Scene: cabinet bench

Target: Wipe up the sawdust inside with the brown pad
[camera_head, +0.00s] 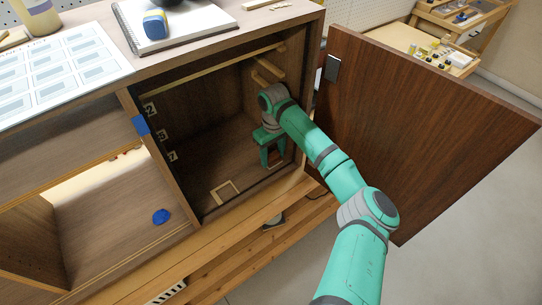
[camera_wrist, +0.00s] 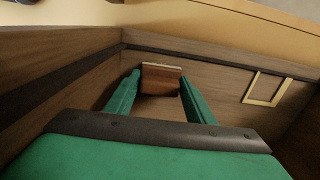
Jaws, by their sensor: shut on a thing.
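My gripper (camera_head: 271,158) is inside the open cabinet compartment (camera_head: 205,140), low near its right wall. It is shut on the brown pad (camera_wrist: 160,80), which sits between the green fingertips in the wrist view. A reddish-brown bit of the pad (camera_head: 276,159) shows between the fingers in the head view. I cannot tell whether the pad touches the floor. I cannot make out any sawdust; part of the floor is hidden behind my arm and gripper.
A pale square outline (camera_head: 224,192) lies on the compartment floor, left of my gripper. The cabinet door (camera_head: 430,120) stands open to the right. A wooden rail (camera_head: 210,72) and pegs (camera_head: 268,70) are above. A blue object (camera_head: 161,216) lies in the left compartment.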

